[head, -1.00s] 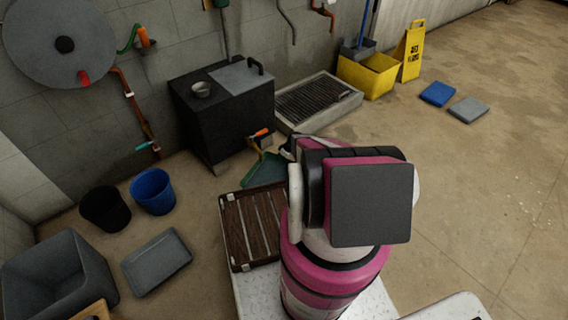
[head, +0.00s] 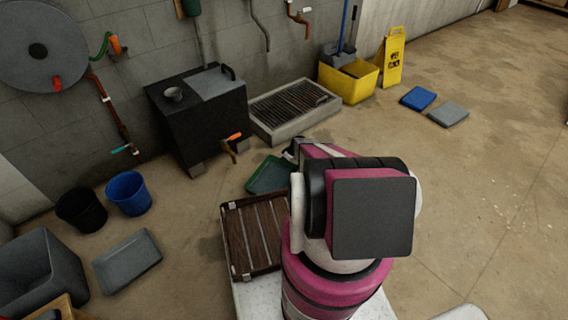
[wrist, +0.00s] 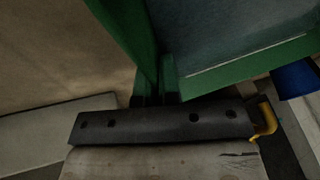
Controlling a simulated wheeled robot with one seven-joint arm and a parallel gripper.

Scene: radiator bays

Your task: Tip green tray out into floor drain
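The green tray (head: 268,176) shows in the head view just beyond my arm, low in front of the black tank and clear of the drain. Its right part is hidden by my arm. In the wrist view the tray's green rim (wrist: 130,35) and blue-grey inside (wrist: 225,35) fill the upper part. My gripper (wrist: 156,90) appears shut on the tray's rim; the fingertips are dark and partly hidden. The floor drain (head: 318,116), a pale raised frame with a dark slatted grate, lies behind the tray, against the wall.
A black tank (head: 205,130) with an orange-handled tap (head: 232,142) stands left of the drain. A yellow bucket (head: 347,82) and wet-floor sign (head: 393,58) stand right of it. A slatted wooden rack (head: 252,238) is beside my arm. Open floor (head: 470,190) lies right.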

